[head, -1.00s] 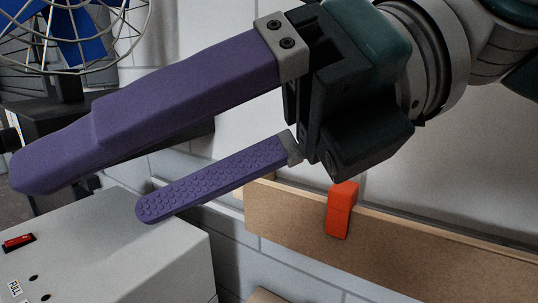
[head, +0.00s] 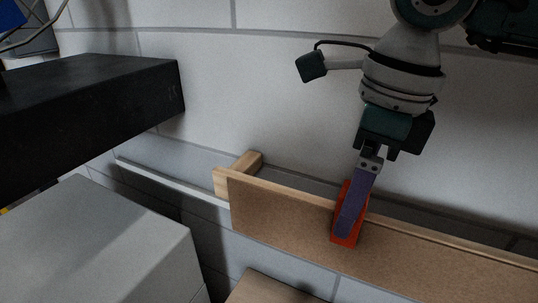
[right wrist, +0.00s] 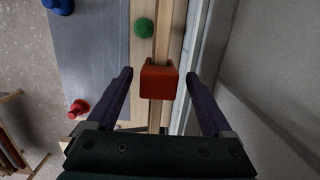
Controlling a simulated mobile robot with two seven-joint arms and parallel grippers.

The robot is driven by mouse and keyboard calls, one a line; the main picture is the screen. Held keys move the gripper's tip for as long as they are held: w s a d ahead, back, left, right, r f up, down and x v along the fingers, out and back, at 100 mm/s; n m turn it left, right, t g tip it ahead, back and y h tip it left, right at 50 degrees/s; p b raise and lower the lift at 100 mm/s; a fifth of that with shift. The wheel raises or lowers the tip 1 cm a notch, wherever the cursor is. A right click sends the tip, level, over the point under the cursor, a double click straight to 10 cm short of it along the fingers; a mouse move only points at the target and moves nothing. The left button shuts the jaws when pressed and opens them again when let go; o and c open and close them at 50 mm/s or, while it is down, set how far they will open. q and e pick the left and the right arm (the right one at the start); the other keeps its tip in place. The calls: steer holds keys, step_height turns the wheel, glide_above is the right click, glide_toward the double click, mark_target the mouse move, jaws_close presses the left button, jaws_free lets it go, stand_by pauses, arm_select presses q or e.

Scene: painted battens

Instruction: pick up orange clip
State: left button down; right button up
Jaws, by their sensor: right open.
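The orange clip (head: 359,229) sits over the top edge of an upright brown board (head: 285,217) in the head view. My right gripper (head: 346,228) comes down on it from above, and one purple finger covers much of the clip's front. In the right wrist view the clip (right wrist: 158,84) lies between the two spread purple fingers, with a gap on each side. The right gripper is open. My left gripper is not in view.
A grey box (head: 100,235) stands at lower left, below a black block (head: 95,100). A white wall is behind the board. The right wrist view shows a green knob (right wrist: 143,28) beyond the clip and a red knob (right wrist: 77,107) at left.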

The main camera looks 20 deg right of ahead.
mark_target(350, 242)
steer(key=shift+a+f, duration=0.15)
steer(key=shift+f, duration=1.25)
steer(key=shift+w, duration=0.1)
jaws_close()
steer(key=shift+r, duration=0.15)
